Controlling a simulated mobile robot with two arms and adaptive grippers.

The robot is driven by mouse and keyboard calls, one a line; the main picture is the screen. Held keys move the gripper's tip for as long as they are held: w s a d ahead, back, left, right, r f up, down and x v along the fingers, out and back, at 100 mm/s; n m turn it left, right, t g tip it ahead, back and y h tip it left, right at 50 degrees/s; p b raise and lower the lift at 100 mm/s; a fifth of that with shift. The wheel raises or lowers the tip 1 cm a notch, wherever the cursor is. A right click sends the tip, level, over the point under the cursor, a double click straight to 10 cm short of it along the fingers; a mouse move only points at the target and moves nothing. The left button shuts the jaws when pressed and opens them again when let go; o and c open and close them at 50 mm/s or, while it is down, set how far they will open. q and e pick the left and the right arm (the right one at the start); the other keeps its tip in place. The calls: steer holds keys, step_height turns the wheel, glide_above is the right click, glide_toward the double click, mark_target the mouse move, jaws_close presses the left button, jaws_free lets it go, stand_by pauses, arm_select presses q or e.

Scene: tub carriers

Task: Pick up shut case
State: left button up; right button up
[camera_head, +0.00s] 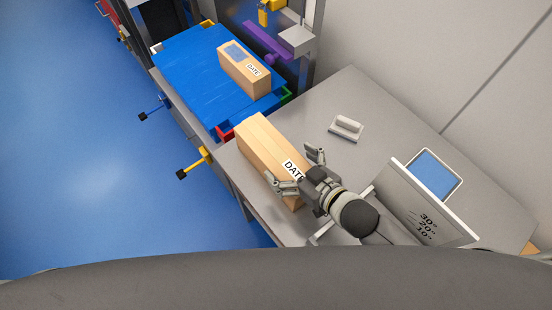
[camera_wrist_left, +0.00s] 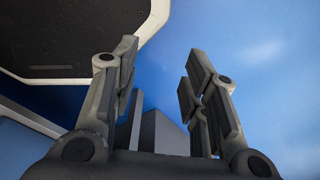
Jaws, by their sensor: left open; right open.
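A long tan case (camera_head: 262,145) with a white DATE label lies on the grey table, its top looking closed with a seam along it. A second tan case (camera_head: 233,66) with a blue patch on top and a DATE label stands on the blue surface behind. My right gripper (camera_head: 294,170) is open above the near end of the long case, fingers spread around its label end; I cannot tell whether they touch it. The gripper and wrist hide part of that end. My left gripper (camera_wrist_left: 162,75) is open and empty over blue floor in the left wrist view.
The grey table (camera_head: 355,95) also holds a grey handled block (camera_head: 346,128) and an upright panel with numbers (camera_head: 430,205) to the right. The blue conveyor-like surface (camera_head: 185,65) adjoins the table's far left end. A blue lever (camera_head: 154,108) and yellow lever (camera_head: 194,164) stick out leftward.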

steer(key=shift+w+a+f, duration=0.25)
steer(key=shift+w+a, duration=0.1)
steer(key=shift+w, duration=0.15)
steer(key=shift+s, duration=0.1)
steer(key=c, duration=1.1)
steer(key=shift+s+f, duration=0.1)
steer(key=shift+f, duration=0.05)
steer(key=c, duration=0.9)
arm_select(q)
steer(key=shift+s+a, duration=0.25)
steer(key=shift+s, duration=0.35)
arm_select(e)
steer(key=shift+r, duration=0.2)
steer(key=shift+c, duration=0.3)
